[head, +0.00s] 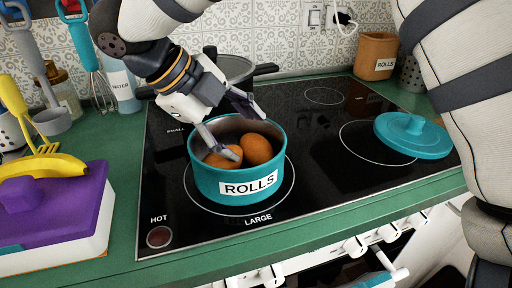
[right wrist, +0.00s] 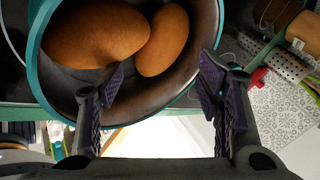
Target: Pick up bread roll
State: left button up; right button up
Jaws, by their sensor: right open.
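Two brown bread rolls (head: 256,149) lie in a teal pot (head: 212,183) labelled ROLLS, on the large hob ring. The left roll (head: 215,160) is partly hidden by a finger. My right gripper (head: 238,130) is open at the pot's mouth, with one finger in over the left roll and the other near the back rim. In the right wrist view, the larger-looking roll (right wrist: 95,38) and the other roll (right wrist: 165,40) lie ahead of the open fingers (right wrist: 160,78). One fingertip overlaps the larger-looking roll; contact cannot be told. My left gripper is not seen.
A teal lid (head: 412,140) lies on the right of the black hob (head: 320,170). A grey lidded pot (head: 232,68) stands behind the teal pot. A terracotta ROLLS holder (head: 375,54) stands at the back right. A purple-lidded box (head: 60,208) and yellow bananas (head: 40,167) are at left.

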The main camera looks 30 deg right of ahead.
aim_at(250, 145)
jog(key=x, duration=0.5)
jog(key=shift+w+a+f, duration=0.1)
jog(key=shift+w+f, duration=0.05)
jog(key=shift+w, duration=0.1)
jog(key=shift+f, duration=0.1)
jog(key=c, duration=1.1)
notch_tip(250, 145, up, 3)
jog(key=shift+a+r, duration=0.1)
jog(key=shift+r, duration=0.05)
jog(key=s+a+r, duration=0.1)
jog(key=s+r, duration=0.2)
jog(key=s, duration=0.1)
jog(key=s+a+r, duration=0.2)
jog(key=s+r, duration=0.1)
jog(key=s, duration=0.1)
jog(key=s+a+r, duration=0.1)
jog(key=s+r, duration=0.3)
jog(key=s, duration=0.1)
jog(key=shift+s+a, duration=0.15)
